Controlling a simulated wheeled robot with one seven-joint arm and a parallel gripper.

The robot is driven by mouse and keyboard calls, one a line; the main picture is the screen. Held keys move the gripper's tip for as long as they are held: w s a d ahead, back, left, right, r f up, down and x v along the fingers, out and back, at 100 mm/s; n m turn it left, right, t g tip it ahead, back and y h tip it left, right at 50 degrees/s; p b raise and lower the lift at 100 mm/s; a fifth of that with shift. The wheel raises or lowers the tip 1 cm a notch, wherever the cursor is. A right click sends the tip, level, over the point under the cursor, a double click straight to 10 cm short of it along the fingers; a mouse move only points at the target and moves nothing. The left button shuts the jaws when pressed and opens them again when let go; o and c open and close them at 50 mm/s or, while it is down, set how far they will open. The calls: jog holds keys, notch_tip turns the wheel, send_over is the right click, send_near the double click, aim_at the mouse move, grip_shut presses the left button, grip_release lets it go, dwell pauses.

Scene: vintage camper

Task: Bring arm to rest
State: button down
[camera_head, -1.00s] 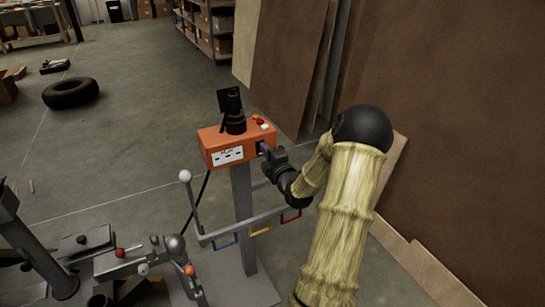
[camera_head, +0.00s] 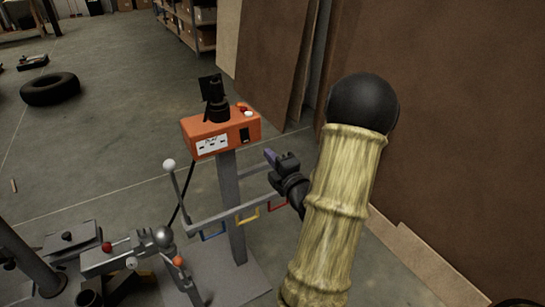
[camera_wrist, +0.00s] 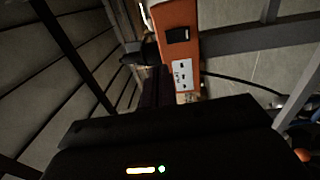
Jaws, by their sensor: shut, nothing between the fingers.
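My arm rises from the bottom of the head view in a pale yellow ribbed sleeve with a black elbow. My gripper (camera_head: 270,156) is at the end of the bent forearm, shut and empty. It is just right of the orange control box (camera_head: 221,134) on a grey post, with a small gap between them. In the wrist view the orange box (camera_wrist: 178,45) shows at top centre, with a dark switch and a white label panel. The dark gripper body fills the bottom of that view.
A black camera-like device (camera_head: 214,98) stands on the box. Below is a grey rail (camera_head: 240,210) with coloured handles and a white-knobbed lever (camera_head: 181,190). Metal machinery (camera_head: 120,255) stands at lower left. Brown panels (camera_head: 440,120) lean at right. A tire (camera_head: 51,89) lies on open floor at left.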

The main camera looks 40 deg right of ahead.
jog(key=shift+s+d, duration=0.2)
jog(key=shift+s, duration=0.15)
